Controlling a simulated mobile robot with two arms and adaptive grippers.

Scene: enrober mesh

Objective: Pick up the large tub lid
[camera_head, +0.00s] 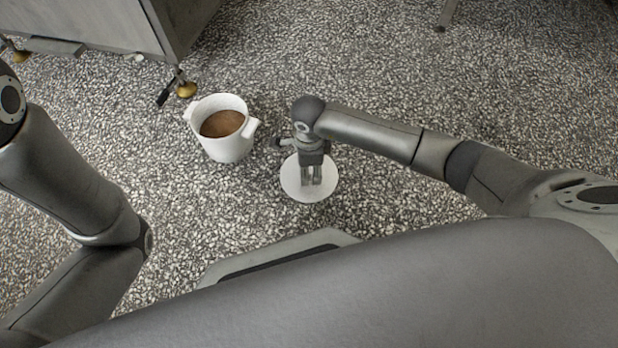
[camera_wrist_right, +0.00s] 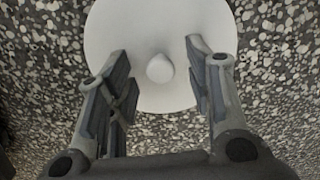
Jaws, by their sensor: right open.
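The large tub lid (camera_head: 291,183) is a white round disc lying on the speckled floor, near the middle of the head view. It also shows in the right wrist view (camera_wrist_right: 150,25), with a small rounded white knob (camera_wrist_right: 159,68) at its middle. My right gripper (camera_head: 311,182) is over the lid and hides part of it in the head view. In the right wrist view its two fingers (camera_wrist_right: 158,62) are apart, one on each side of the knob, with clear space between. My left arm shows at the left, but its gripper is out of view.
A white two-handled tub (camera_head: 226,149) with brown contents (camera_head: 222,123) stands on the floor left of the lid. A grey metal cabinet (camera_head: 85,22) on brass-coloured feet is at the upper left.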

